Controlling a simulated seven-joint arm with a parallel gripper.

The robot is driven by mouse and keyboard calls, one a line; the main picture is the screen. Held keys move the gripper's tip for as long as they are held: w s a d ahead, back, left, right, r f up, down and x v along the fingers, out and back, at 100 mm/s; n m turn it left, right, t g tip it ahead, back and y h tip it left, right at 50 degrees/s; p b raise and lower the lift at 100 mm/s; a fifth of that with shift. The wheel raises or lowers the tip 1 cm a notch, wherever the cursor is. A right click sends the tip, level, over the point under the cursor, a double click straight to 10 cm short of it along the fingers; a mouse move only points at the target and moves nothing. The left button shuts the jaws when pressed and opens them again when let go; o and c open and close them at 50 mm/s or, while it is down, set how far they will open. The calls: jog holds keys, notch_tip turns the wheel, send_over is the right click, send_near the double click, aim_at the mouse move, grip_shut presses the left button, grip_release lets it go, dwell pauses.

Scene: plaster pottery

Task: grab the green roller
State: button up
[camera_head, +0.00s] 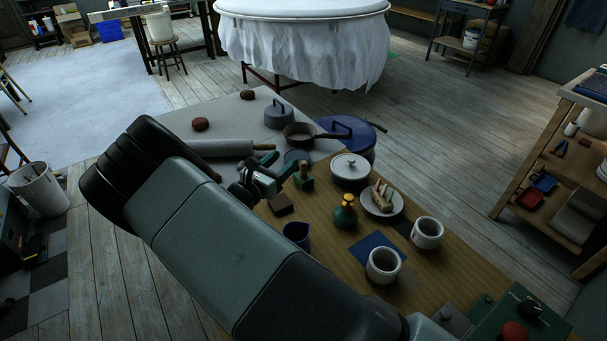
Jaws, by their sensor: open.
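A small dark green piece with a brown upright part (304,176) stands on the wooden table top; it looks like the green roller, but it is too small to be sure. My gripper (279,167) is open just left of it, with its fingers pointing toward it. I cannot tell whether they touch it. My arm comes in from the lower right and hides part of the table.
A grey rolling pin (218,147) lies behind my gripper. A dark blue cup (297,233) stands nearer.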

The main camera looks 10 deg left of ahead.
send_near(301, 170)
jog(key=shift+w+d+r, duration=0.15)
jog(key=shift+w+d, duration=0.05)
jog(key=shift+d, duration=0.05)
jog(key=shift+w+d, duration=0.1)
jog(key=shift+w, duration=0.15)
jog(key=x, duration=1)
jog(key=shift+w, duration=0.1)
jog(key=shift+c, duration=0.3)
grip_shut()
